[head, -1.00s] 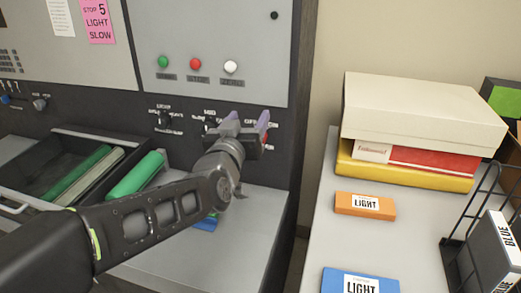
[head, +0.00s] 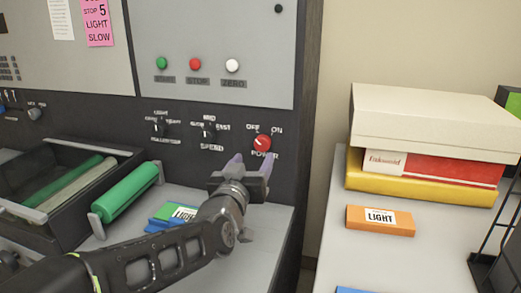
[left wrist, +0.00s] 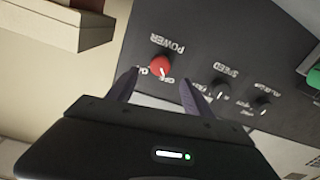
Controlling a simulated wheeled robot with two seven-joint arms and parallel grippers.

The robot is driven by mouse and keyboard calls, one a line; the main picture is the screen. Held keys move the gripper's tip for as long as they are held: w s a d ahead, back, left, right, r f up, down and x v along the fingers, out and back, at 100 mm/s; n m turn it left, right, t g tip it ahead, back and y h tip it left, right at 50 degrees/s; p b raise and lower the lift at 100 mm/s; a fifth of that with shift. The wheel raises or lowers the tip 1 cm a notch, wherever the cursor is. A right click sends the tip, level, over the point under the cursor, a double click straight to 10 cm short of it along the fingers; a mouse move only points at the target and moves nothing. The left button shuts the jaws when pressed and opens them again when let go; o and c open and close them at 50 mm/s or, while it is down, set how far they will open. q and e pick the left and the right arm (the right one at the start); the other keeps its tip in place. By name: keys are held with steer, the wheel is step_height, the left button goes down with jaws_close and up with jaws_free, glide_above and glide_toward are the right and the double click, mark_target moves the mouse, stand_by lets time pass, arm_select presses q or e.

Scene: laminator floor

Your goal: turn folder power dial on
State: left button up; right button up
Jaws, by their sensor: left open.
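The red power dial (head: 262,142) sits on the dark lower panel between the printed words OFF and ON, with POWER below it. Its white mark seems to lean toward OFF. It also shows in the left wrist view (left wrist: 160,64), between and beyond the fingertips. My left gripper (head: 253,162) is open and empty, just below and in front of the dial. Its two purple-grey fingers (left wrist: 158,82) point at the panel and appear apart from the dial. My right gripper is not in view.
Black speed dial (head: 208,131) and another black dial (head: 158,128) are left of the red one. Green, red and white buttons sit above. A green roller (head: 128,192) is at lower left. Boxes (head: 425,125) and an orange LIGHT pack (head: 380,220) stand on the right table.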

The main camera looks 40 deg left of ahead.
mark_target(262, 146)
arm_select(q)
steer(key=x, duration=0.7)
steer(key=shift+w+a+p, duration=0.2)
steer(key=shift+w+p, duration=0.15)
steer(key=shift+p, duration=0.05)
steer(key=shift+c, duration=0.6)
jaws_close()
